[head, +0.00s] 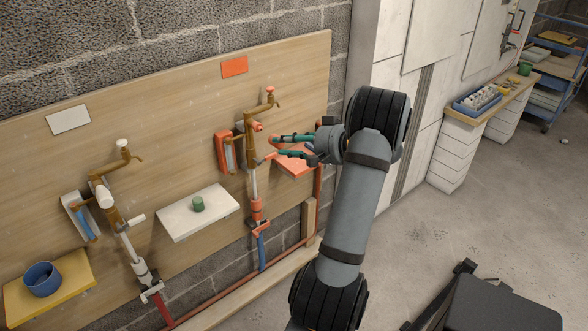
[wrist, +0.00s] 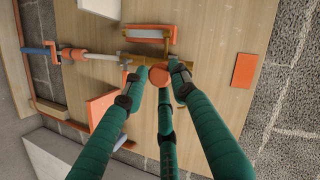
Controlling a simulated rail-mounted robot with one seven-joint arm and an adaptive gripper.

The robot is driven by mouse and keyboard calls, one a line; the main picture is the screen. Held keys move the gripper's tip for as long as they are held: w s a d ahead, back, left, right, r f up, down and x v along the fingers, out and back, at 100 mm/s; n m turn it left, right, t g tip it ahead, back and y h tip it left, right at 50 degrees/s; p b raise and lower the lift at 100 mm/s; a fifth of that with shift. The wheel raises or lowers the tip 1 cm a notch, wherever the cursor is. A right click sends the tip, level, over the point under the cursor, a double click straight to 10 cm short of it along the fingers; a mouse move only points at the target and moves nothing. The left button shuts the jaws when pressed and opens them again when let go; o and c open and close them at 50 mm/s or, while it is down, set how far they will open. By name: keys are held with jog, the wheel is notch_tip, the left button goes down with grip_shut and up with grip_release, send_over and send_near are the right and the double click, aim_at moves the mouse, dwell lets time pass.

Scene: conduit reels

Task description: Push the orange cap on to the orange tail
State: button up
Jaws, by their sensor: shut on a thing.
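In the wrist view, the round orange cap (wrist: 158,77) sits between the green fingertips of my gripper (wrist: 155,82). The gripper is shut on it. Brass pipework (wrist: 138,78) lies right behind the cap. In the head view, my gripper (head: 277,146) comes in from the right at the orange-marked tap assembly (head: 250,150) on the board. A short orange end (head: 258,126) shows on that assembly just left of the upper finger. I cannot tell whether it is the cap or the tail. Whether cap and tail touch is hidden.
An orange shelf (head: 298,164) juts out below my gripper; it also shows in the wrist view (wrist: 100,108). A framed orange gauge (head: 226,152) is left of the assembly. A white-marked tap assembly (head: 124,240) stands further left.

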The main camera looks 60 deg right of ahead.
aim_at(274, 135)
jog(key=shift+t, duration=0.4)
jog(key=shift+w+d+r+p, duration=0.1)
jog(key=shift+w+d+p, duration=0.1)
jog(key=shift+w+p, duration=0.4)
jog(key=shift+w+d+f+p, duration=0.1)
jog(key=shift+w+d+p, duration=0.2)
jog(key=shift+w, duration=0.4)
jog(key=shift+w+d+r+p, duration=0.1)
jog(key=shift+w+d+p, duration=0.05)
jog(key=shift+w+p, duration=0.45)
jog(key=shift+w+d+p, duration=0.2)
jog(key=shift+w+p, duration=0.15)
jog(key=shift+w, duration=0.35)
jog(key=shift+b, duration=1.05)
jog(key=shift+w+d+b, duration=0.1)
jog(key=shift+w+b, duration=0.15)
jog(key=shift+b, duration=0.45)
jog(key=shift+f+b, duration=0.2)
jog(key=shift+b, duration=0.65)
jog(key=shift+w+b, duration=0.25)
jog(key=shift+b, duration=0.45)
dwell(0.9)
